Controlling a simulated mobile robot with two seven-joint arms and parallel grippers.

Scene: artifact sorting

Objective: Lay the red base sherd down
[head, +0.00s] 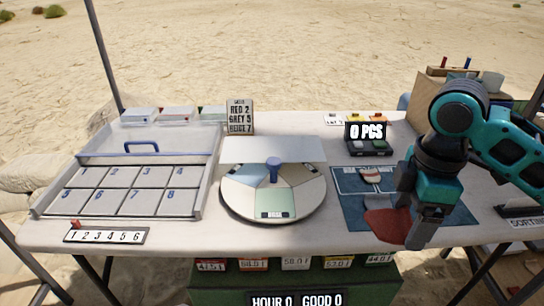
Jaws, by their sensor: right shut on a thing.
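The red base sherd (384,222) is a flat, dark red piece at the front of the blue mat (352,216) on the right of the table. My right gripper (412,226) reaches down over the mat and is shut on the sherd's right part. The fingers hide that part. I cannot tell whether the sherd touches the mat or hangs just above it. A small pale and red piece (370,176) lies on the mat behind it. My left gripper is not in the head view.
A round turntable (290,210) with a blue knob stands mid-table. A numbered tray (100,205) with a blue handle fills the left. A display reading 0 PCS (367,132) stands behind the mat. A sign (239,115) reads red 2, grey 5, beige 7.

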